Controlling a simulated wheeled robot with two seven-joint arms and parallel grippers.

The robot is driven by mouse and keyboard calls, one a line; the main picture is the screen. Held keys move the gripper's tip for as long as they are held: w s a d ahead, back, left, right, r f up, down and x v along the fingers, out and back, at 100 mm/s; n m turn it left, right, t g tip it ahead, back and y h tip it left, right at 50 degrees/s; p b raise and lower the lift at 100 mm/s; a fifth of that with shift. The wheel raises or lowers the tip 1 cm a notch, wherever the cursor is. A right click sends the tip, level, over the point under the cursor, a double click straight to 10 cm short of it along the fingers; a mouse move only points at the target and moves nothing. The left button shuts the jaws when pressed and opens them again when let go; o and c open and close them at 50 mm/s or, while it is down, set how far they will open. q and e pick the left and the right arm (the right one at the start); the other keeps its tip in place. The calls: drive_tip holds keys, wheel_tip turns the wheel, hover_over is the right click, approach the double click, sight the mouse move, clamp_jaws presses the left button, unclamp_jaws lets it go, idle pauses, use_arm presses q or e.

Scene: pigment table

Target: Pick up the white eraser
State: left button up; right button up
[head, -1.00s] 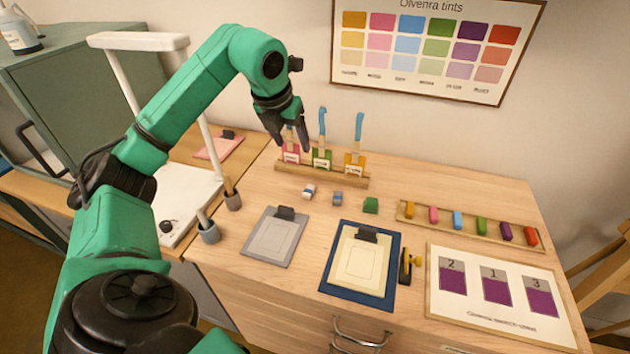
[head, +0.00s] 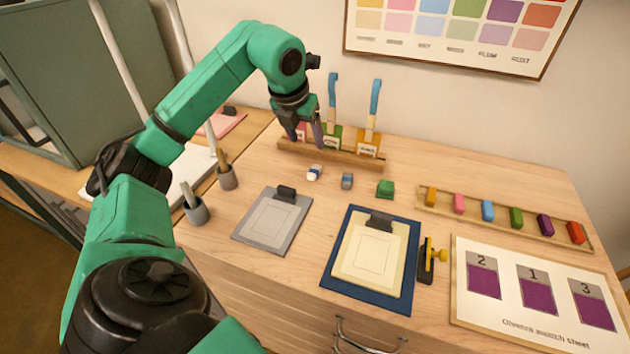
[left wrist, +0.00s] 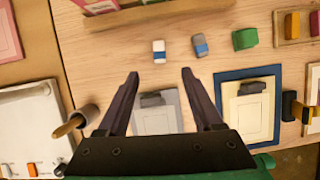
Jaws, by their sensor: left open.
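The white eraser (head: 314,172) with a blue band lies on the table, just in front of the wooden rack. It also shows in the left wrist view (left wrist: 159,51), beyond and between the fingertips. My left gripper (head: 303,143) is open and empty, pointing down above the table near the rack, a little behind and left of the eraser in the head view. The gap between its fingers also shows in the left wrist view (left wrist: 160,76). A grey eraser (head: 347,181) with a blue band lies just right of the white one. My right gripper is not seen.
A green block (head: 385,188) sits right of the grey eraser. A grey clipboard (head: 271,220) and a blue board (head: 333,268) lie in front. A grey cup (head: 195,211) stands at left.

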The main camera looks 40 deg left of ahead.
sight(315, 169)
use_arm(q)
drive_tip(key=p+x, duration=0.3)
drive_tip(key=x, duration=1)
drive_tip(key=shift+a+f, duration=0.1)
drive_tip(key=shift+f, duration=0.15)
clamp_jaws()
